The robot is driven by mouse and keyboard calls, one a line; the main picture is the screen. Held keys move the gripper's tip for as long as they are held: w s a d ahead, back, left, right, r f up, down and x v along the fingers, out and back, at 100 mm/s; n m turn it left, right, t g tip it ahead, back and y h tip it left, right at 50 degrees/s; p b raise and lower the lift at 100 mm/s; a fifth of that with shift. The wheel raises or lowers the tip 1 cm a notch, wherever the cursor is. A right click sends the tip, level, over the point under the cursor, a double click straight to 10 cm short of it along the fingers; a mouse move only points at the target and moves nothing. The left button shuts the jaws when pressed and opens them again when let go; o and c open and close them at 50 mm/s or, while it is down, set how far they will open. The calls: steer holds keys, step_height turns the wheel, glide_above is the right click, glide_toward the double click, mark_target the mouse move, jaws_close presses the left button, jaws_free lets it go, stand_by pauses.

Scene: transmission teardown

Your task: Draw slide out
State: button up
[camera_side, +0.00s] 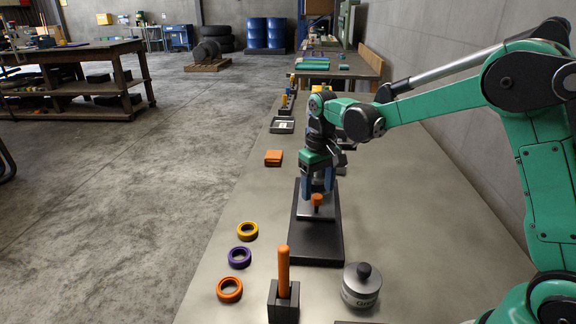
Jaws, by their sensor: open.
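An orange knob (317,199) stands up at the middle of a dark base plate (316,245) on the bench; it looks like the slide's handle, but I cannot tell for sure. A grey block (312,212) lies behind and around the knob on the plate. My gripper (318,194) points down over the plate, with its blue fingers on either side of the knob's top. The fingers are open. I cannot tell whether they touch the knob. My gripper hides the far part of the plate.
Yellow (247,231), purple (240,257) and orange (229,290) rings lie at left. An orange peg stands in a dark block (284,300) in front, beside a grey lidded pot (361,287).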

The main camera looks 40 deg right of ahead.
steer(key=shift+f, duration=0.9)
jaws_close()
stand_by(0.8)
